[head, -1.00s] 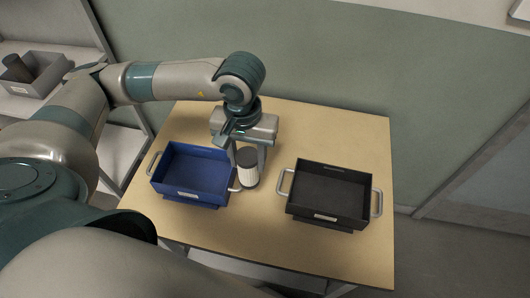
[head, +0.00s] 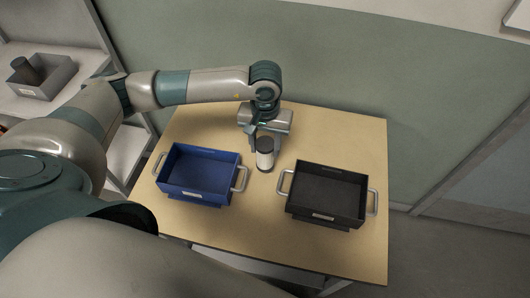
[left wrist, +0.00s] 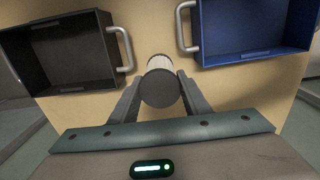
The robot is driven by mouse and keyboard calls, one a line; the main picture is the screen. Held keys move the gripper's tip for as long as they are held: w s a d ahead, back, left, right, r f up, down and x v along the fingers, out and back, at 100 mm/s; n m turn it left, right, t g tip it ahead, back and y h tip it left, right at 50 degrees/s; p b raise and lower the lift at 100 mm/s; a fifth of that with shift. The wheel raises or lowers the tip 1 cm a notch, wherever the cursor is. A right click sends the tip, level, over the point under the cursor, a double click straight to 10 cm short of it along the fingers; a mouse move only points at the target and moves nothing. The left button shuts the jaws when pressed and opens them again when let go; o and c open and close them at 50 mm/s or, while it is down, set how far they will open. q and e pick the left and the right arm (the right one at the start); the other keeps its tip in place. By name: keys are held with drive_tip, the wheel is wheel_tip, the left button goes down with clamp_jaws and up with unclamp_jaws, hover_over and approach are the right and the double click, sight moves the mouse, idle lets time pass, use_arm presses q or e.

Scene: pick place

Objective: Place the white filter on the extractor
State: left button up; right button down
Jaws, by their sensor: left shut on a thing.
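The white filter (head: 265,160), a small upright white cylinder with a dark top, is between the blue and black trays. My left gripper (head: 264,144) is above it, pointing down, its fingers shut on its upper part. In the left wrist view the filter's dark round end (left wrist: 160,88) sits between the two fingers of my left gripper (left wrist: 160,92), with a strip of its pale side showing. I cannot tell whether its base touches the table. I cannot make out anything as the extractor. My right gripper is not in view.
On the wooden table (head: 240,240), a blue tray (head: 198,196) stands left of the filter and a black tray (head: 325,212) right of it. Both look empty and have side handles. A grey bin (head: 45,88) with a dark object stands on a shelf at left.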

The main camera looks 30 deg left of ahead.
use_arm(q)
drive_tip(key=shift+f+p, duration=0.5)
wheel_tip(320, 180, down, 2)
drive_tip(key=shift+p, duration=0.6)
drive_tip(key=shift+f, duration=0.5)
drive_tip(key=shift+f, duration=0.15)
drive_tip(key=o, duration=1.1)
